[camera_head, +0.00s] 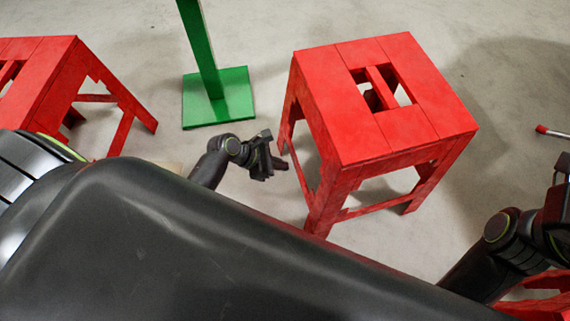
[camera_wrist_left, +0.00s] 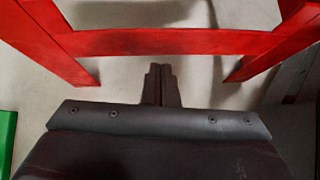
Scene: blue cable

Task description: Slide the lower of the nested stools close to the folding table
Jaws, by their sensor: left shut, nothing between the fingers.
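A red slatted stool (camera_head: 385,95) stands upright right of centre in the head view; I cannot tell whether another is nested in it. Its legs and red crossbar (camera_wrist_left: 165,42) cross the top of the left wrist view. My left gripper (camera_head: 281,164) is shut and empty, low beside the stool's left legs. In the left wrist view the closed fingers (camera_wrist_left: 162,84) point at the gap under the crossbar, apart from it. My right arm is at the right edge, its gripper partly cut off and unclear. No folding table can be made out.
Another red stool (camera_head: 40,80) stands at the far left, partly cut off. A green post on a square base (camera_head: 218,98) stands behind my left gripper. More red parts (camera_head: 540,290) show at the bottom right. A red-tipped rod (camera_head: 543,129) is at the right edge. Bare floor lies behind the middle stool.

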